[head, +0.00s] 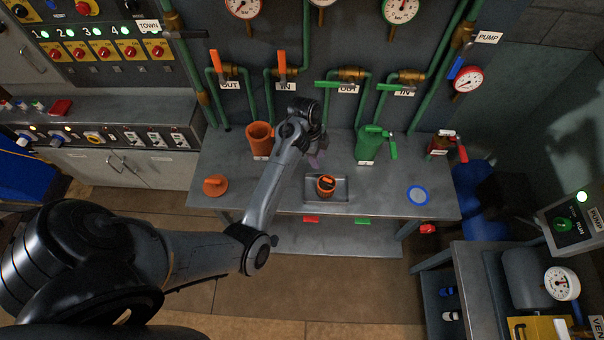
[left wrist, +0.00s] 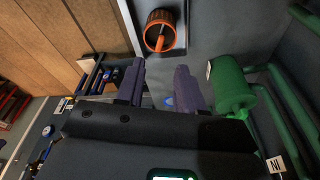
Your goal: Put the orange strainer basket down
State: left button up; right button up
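The orange strainer basket (head: 326,185) stands in a shallow grey tray (head: 342,199) at the front middle of the metal bench. It has a dark inside and an orange handle across its top. In the left wrist view the basket (left wrist: 161,31) shows at the top, beyond and apart from the fingers. My left gripper (head: 317,158) is above the bench, behind the tray in the head view. In the left wrist view its two purple fingers (left wrist: 159,86) are spread with nothing between them. My right gripper is in neither view.
An orange pot (head: 260,139) stands left of my left gripper, and a green pot (head: 370,145) stands to its right. An orange lid (head: 215,186) lies at the bench's left, and a blue ring (head: 418,195) at its right. Green pipes (head: 358,103) rise behind.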

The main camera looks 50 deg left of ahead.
pick_arm(q)
jog(key=s+d+f+n+y, duration=0.1)
jog(key=s+n+y, duration=0.1)
jog(key=s, duration=0.3)
jog(key=s+d+n+y, duration=0.1)
jog(key=s+n, duration=0.2)
jog(key=s, duration=0.2)
jog(key=s+d+r+n+t, duration=0.1)
jog(key=s+d+r+n, duration=0.1)
jog(key=s+d, duration=0.5)
jog(key=s+d+r+n+t+h, duration=0.1)
jog(key=s+d+n, duration=0.2)
jog(key=s+d, duration=0.3)
jog(key=shift+s+d+r, duration=0.35)
jog(key=shift+s+r, duration=0.05)
jog(key=shift+s, duration=0.1)
notch_tip(320, 180, up, 14)
jog(key=p, duration=1.4)
jog(key=shift+r, duration=0.1)
